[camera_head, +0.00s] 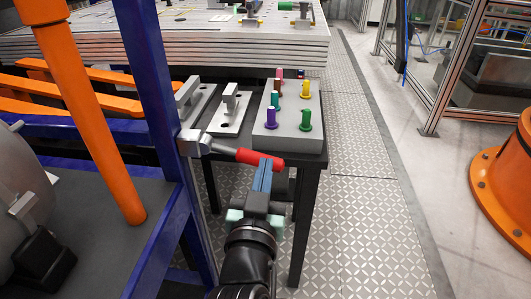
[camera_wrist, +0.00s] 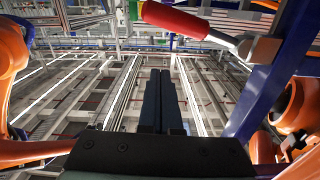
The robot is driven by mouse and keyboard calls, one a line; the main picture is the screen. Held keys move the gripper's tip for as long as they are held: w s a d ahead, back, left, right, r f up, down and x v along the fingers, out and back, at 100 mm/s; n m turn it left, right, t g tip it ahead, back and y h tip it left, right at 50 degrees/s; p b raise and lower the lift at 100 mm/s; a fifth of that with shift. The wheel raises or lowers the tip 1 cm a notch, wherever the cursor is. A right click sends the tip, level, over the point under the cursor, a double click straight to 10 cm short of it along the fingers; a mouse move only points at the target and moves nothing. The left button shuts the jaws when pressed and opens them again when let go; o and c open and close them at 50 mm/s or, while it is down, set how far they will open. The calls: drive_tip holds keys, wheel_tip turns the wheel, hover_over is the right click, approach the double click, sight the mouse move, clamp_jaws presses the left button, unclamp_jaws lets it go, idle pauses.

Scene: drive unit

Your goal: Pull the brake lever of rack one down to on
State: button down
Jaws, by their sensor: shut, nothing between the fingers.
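The brake lever has a red grip (camera_head: 260,159) on a grey metal shank and is mounted on the blue rack post (camera_head: 163,110). In the head view it points to the right and slightly down from its grey pivot block (camera_head: 194,143). My gripper (camera_head: 264,163) is shut and empty, its fingers pointing up close to the outer end of the red grip. I cannot tell whether they touch. In the wrist view the red grip (camera_wrist: 176,20) is at the top, beyond and apart from the fingertips in the picture, and my shut fingers (camera_wrist: 160,75) stand side by side.
A black table (camera_head: 303,190) behind the lever carries a grey block with several coloured pegs (camera_head: 290,125) and grey fixtures (camera_head: 230,108). An orange bar (camera_head: 85,100) stands left of the post. The patterned floor (camera_head: 365,220) to the right is clear.

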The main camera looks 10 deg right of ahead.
drive_tip(key=v, duration=0.5)
drive_tip(key=shift+w, duration=0.1)
drive_tip(key=shift+r, duration=0.1)
drive_tip(key=a+r+n+t+y, duration=0.1)
drive_tip(key=a+r+t, duration=0.15)
drive_tip(key=r, duration=0.85)
drive_tip(key=a+r+t+y, duration=0.1)
drive_tip(key=r+t, duration=0.2)
drive_tip(key=r, duration=0.7)
drive_tip(key=s+a+r+n+t+y, duration=0.1)
drive_tip(key=s+r+n+t+y, duration=0.1)
drive_tip(key=s+r, duration=0.45)
drive_tip(key=s+a+r+n+t+y, duration=0.1)
drive_tip(key=s+a+r+t+y, duration=0.2)
drive_tip(key=r, duration=0.7)
wheel_tip(320, 180, up, 21)
drive_tip(key=d+h+p, duration=0.1)
drive_tip(key=p, duration=2.1)
drive_tip(key=shift+w, duration=0.2)
drive_tip(key=shift+s+f+g, duration=0.1)
drive_tip(key=shift+s+g, duration=0.05)
drive_tip(key=shift+g, duration=0.2)
